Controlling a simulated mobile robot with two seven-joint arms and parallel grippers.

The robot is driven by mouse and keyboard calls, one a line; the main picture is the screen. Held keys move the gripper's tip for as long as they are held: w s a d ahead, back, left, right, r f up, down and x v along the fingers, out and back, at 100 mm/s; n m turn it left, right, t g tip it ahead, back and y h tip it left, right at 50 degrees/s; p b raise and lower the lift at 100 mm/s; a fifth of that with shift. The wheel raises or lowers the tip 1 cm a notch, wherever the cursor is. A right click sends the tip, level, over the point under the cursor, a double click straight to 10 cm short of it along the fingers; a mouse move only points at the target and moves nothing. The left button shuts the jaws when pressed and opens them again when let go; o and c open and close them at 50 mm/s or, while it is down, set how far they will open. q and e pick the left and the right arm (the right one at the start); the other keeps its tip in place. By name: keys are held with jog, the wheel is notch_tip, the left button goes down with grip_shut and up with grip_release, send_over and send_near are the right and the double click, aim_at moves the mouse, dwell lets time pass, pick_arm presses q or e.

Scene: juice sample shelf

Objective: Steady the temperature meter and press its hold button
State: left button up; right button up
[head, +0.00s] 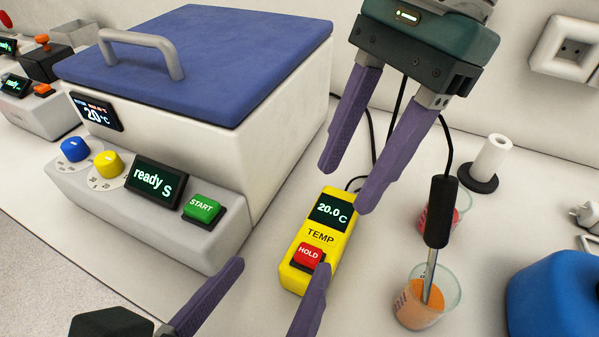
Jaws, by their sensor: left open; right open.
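The yellow temperature meter (296,276) lies on the bench, its dark display reading 20.0 C above the word TEMP. Its red HOLD button (308,253) is in plain view near the lower end. My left gripper (281,267) is open at the meter's lower end. One finger is to the left of the meter, and the other overlaps its lower right corner in the picture; contact cannot be told. My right gripper (348,187) comes down from the top, open and empty. Its fingertips are at the meter's upper end, one overlapping the top right edge in the picture.
A white bath with a blue lid (210,60) and START button (202,208) stands to the left. A black-handled probe (438,212) stands in a cup of orange juice (413,303) to the right. A cup of red juice, a white roll (492,158) and a blue object (560,290) are further right.

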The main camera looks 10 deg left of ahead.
aim_at(324, 235)
pick_arm(q)
jog(key=m, duration=0.1)
jog(key=d+f+m, duration=0.1)
jog(key=m+h, duration=0.1)
jog(key=m, duration=0.1)
jog(key=shift+w+d+f, duration=0.2)
jog(key=shift+d+f, duration=0.05)
jog(key=shift+w+d+f+m, duration=0.2)
jog(key=shift+m, duration=0.2)
jog(key=x, duration=0.9)
jog(key=shift+w+d, duration=0.1)
jog(key=shift+w, duration=0.05)
jog(key=shift+c, duration=0.2)
grip_shut()
pick_arm(e)
jog(key=shift+c, duration=0.2)
dwell(2.4)
grip_shut()
dwell(1.5)
